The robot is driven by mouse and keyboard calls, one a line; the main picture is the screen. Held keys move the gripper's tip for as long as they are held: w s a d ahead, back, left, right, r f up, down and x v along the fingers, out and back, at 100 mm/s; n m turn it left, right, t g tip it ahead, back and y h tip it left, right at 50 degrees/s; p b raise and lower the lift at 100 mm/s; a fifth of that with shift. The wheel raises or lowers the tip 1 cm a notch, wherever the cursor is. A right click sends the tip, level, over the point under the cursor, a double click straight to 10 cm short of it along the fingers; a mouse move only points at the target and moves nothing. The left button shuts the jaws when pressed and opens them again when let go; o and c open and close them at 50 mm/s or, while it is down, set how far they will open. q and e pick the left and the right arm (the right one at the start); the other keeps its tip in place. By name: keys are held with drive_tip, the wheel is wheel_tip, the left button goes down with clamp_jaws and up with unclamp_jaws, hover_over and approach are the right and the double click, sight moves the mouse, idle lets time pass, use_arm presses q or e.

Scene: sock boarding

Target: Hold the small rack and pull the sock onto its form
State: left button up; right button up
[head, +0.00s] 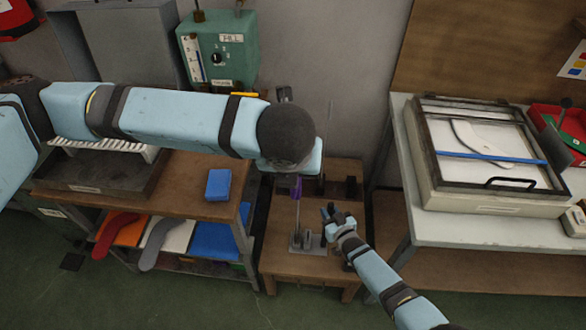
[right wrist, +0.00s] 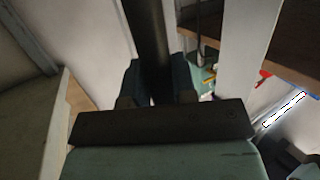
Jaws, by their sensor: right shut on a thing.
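The small rack (head: 305,246) stands on the low wooden table, with a grey base and a thin upright rod. A small purple thing (head: 297,188), probably the sock, is at the top of the rod, just below my left wrist. How far it sits on a form is too small to tell. My left gripper is mostly hidden behind its own wrist and its fingers do not show. My right gripper (head: 330,211) is beside the rack, to the right of the rod. In the right wrist view its fingers close around a dark upright bar (right wrist: 150,35), seemingly part of the rack.
The wooden table (head: 284,272) has some bare room in front of the rack. A shelf at left holds a blue block (head: 218,185) and flat sock-shaped pieces (head: 115,232) below. A green machine (head: 218,50) stands behind. A framed press (head: 490,160) sits on the right bench.

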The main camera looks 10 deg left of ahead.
drive_tip(key=o, duration=0.8)
